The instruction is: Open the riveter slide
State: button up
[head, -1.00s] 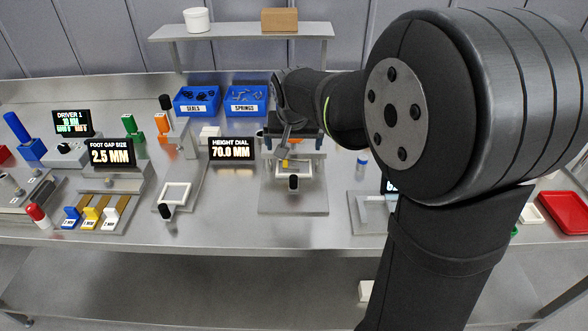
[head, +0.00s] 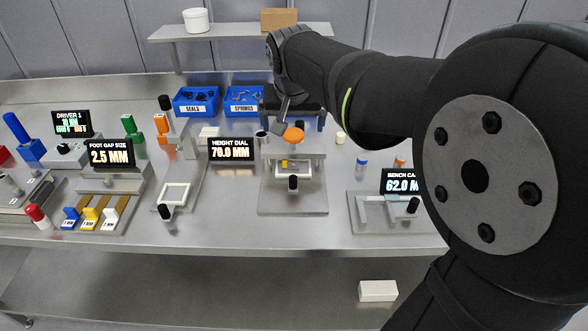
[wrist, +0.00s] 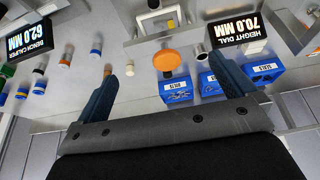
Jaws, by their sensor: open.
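What I take to be the riveter (head: 310,153) is the middle station, with a grey base, posts, a top plate and an orange round knob (head: 293,134) above. At its front is a pale frame-like slide (head: 305,170) with an upright black handle (head: 293,183); a yellow piece sits inside, under the plate. My gripper (head: 293,118) is open and empty, behind and above the orange knob. In the wrist view, my gripper (wrist: 171,59) has its blue fingers spread either side of the orange knob (wrist: 167,60), apart from it. The slide (wrist: 158,20) shows beyond.
A similar station with a pale frame (head: 175,193) stands left, beside the height dial display (head: 231,150). The bench caliper (head: 375,212) is right. Blue seals (head: 197,108) and springs (head: 243,108) bins stand behind.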

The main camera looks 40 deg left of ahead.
jog(key=shift+s+d+r, duration=0.15)
jog(key=shift+s+r, duration=0.05)
jog(key=shift+r, duration=0.3)
jog(key=shift+c, duration=0.4)
